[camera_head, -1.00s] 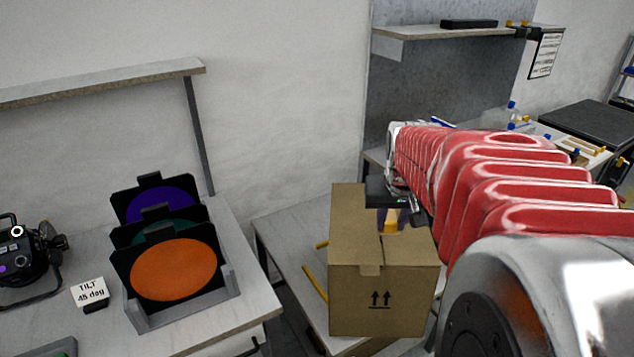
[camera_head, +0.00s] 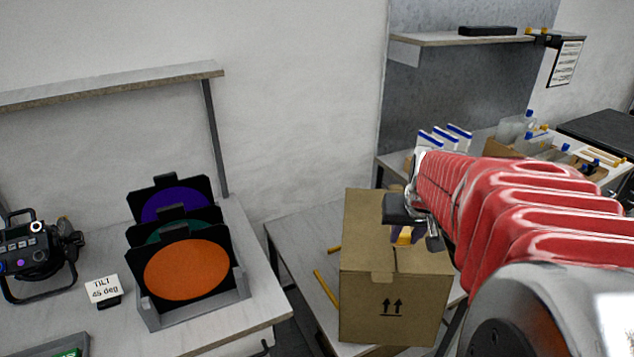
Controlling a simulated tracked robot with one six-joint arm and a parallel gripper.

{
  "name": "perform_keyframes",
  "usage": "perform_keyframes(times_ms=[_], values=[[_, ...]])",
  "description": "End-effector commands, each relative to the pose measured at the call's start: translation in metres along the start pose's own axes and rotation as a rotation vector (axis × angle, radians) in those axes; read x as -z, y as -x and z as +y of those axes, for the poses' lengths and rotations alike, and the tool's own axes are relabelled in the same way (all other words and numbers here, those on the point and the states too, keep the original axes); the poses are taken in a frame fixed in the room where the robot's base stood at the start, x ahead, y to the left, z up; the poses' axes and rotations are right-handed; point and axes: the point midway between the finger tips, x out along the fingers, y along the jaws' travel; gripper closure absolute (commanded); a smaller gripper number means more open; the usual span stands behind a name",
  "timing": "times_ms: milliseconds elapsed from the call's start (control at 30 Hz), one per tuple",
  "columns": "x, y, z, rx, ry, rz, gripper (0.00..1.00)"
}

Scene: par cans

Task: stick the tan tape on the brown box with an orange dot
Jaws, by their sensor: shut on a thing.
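A brown cardboard box (camera_head: 392,305) with two black up arrows on its front stands on a low grey table. No orange dot shows on the faces in view. My gripper (camera_head: 405,232) is over the right part of the box top, shut on a small yellow-orange piece (camera_head: 403,236). Whether that piece is the tan tape, and whether it touches the box, I cannot tell. My red ribbed arm hides the area right of the box.
A grey rack (camera_head: 197,310) with orange, green and purple filters stands on the left table, beside a "TILT 45 deg" card (camera_head: 103,290) and a black lamp (camera_head: 38,255). Yellow sticks (camera_head: 326,289) lie left of the box.

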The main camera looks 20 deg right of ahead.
Motion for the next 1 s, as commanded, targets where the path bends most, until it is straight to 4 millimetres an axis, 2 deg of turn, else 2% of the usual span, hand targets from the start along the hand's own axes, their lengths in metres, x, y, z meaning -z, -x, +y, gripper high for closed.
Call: perform_keyframes(times_ms=[267,1000], values=[[-0.005,-0.01,0.0,0.0,0.0,-0.001,0.97],[-0.028,-0.056,0.0,0.0,-0.001,-0.003,0.97]])
